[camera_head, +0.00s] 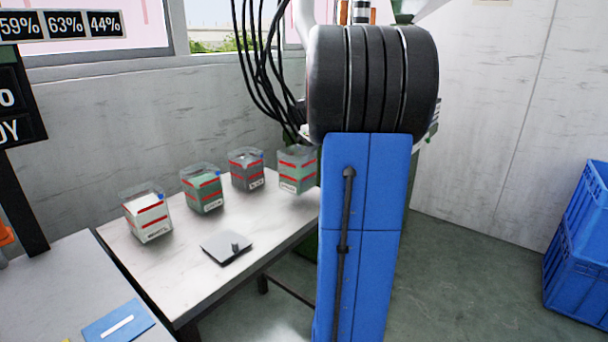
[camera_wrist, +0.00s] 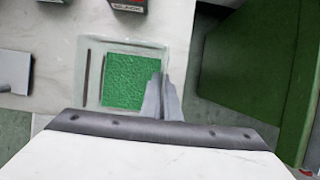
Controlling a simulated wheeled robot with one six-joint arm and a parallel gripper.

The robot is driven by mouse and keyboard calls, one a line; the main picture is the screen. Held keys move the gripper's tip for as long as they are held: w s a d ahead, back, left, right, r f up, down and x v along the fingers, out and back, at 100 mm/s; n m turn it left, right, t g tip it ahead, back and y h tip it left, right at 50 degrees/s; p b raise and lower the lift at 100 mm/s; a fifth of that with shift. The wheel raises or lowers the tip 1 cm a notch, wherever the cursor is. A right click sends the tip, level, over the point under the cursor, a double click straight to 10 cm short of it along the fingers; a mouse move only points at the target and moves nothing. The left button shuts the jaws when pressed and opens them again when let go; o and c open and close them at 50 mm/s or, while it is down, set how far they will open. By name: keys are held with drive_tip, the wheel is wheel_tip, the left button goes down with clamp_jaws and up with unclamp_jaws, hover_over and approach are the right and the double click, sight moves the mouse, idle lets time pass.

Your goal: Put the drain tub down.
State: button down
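The drain tub, a clear box with green pellets in it, fills the middle of the wrist view (camera_wrist: 92,102). In the head view a clear tub with red stripes and green contents (camera_head: 297,172) shows at the table's right end, partly hidden by my arm, and I take it to be the same one. My gripper (camera_wrist: 163,84) has its two grey fingers close together on either side of the tub's right wall. The tub looks upright. I cannot tell whether its base touches the table. My gripper is hidden behind my arm in the head view.
The pale table (camera_head: 277,208) bears a white-filled tub (camera_head: 149,217), a green one (camera_head: 203,190), a dark one (camera_head: 246,170) and a flat grey plate with a knob (camera_head: 227,247). Bare tabletop lies in front of the tubs. Blue crates (camera_head: 580,250) stand at the right.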

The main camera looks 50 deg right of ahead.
drive_tip(key=shift+f, duration=1.85)
drive_tip(key=shift+f, duration=0.15)
drive_tip(key=c, duration=2)
unclamp_jaws()
